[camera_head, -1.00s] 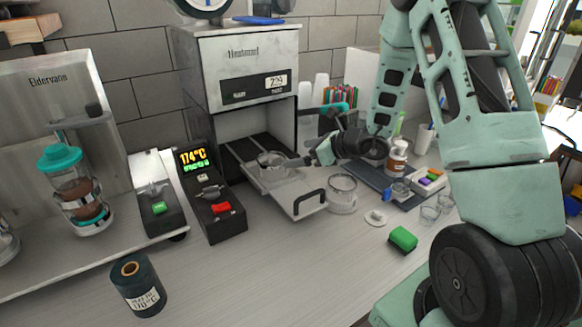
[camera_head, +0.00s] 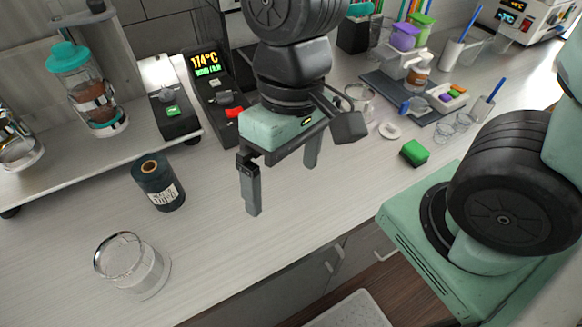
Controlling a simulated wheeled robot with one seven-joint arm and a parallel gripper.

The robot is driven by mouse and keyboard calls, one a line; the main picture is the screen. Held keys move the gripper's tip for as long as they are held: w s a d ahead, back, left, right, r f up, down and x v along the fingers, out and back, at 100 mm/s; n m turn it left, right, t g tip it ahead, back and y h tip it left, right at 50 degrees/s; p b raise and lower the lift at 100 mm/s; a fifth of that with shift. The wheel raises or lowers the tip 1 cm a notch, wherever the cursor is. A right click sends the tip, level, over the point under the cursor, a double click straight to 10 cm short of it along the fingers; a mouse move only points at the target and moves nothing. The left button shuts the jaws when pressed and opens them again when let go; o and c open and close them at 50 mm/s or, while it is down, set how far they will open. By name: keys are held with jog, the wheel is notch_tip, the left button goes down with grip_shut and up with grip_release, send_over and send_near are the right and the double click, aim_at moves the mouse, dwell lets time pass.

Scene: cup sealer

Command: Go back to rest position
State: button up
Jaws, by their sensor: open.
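My gripper (camera_head: 281,190) hangs over the front part of the counter with its two fingers pointing down and spread wide apart. Nothing is between the fingers. My arm rises behind the gripper and hides the cup sealer's body and drawer. The sealer's control box (camera_head: 214,88) with its lit 174°C display shows to the left of my arm.
A clear glass container (camera_head: 132,264) and a dark labelled roll (camera_head: 158,185) stand at front left. A green block (camera_head: 414,153) and a white disc (camera_head: 390,130) lie right of the gripper. A grey tray (camera_head: 383,84) holds bottles and small items. The counter (camera_head: 215,225) below the gripper is bare.

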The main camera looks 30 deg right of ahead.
jog(key=n, duration=0.1)
jog(key=n+t, duration=0.1)
jog(key=s+n+h, duration=0.1)
jog(key=shift+d+r+n, duration=0.15)
jog(key=shift+r+n, duration=0.15)
jog(key=shift+r, duration=0.05)
notch_tip(320, 180, down, 4)
jog(key=b, duration=0.4)
dwell(1.5)
